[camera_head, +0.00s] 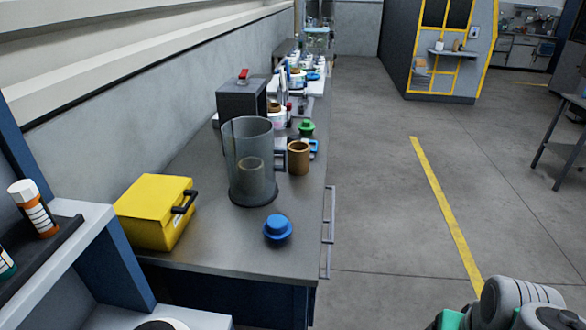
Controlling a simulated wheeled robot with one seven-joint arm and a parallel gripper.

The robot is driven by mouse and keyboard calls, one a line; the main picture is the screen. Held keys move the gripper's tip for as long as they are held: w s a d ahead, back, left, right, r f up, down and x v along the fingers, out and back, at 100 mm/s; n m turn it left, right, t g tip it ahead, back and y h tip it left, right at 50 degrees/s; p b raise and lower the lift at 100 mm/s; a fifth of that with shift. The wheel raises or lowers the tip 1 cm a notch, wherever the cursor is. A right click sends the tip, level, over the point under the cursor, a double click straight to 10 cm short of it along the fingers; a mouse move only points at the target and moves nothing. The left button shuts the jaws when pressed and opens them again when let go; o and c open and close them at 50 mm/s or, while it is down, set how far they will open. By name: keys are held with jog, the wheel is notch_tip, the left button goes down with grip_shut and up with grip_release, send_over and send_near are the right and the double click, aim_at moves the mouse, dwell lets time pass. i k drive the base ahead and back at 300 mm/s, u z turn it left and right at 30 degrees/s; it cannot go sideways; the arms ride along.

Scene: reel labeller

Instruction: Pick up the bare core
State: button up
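A brown, hollow cardboard-like cylinder (299,158), which looks like the bare core, stands upright on the grey bench (215,248) near its right edge. It is just right of a large clear grey jug (238,138) with a dark handle. A second tan, ring-topped cylinder (250,172) shows through the jug's wall; I cannot tell whether it is inside or behind. My gripper is not in view; only parts of my arm show at the bottom right, well away from the bench.
A yellow box (156,212) with a black handle and a blue knob-shaped piece (277,228) lie nearer. A dark box (242,101), a green-topped item (306,128) and several small items stand farther back. A shelf (84,230) is at left. The floor to the right is open.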

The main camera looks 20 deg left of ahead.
aim_at(298, 158)
jog(key=k, duration=0.55)
jog(key=u, duration=0.85)
jog(key=i, duration=1)
jog(key=z, duration=0.05)
jog(key=k, duration=1)
jog(key=z, duration=0.85)
jog(key=i, duration=1.1)
jog(key=u, duration=1.4)
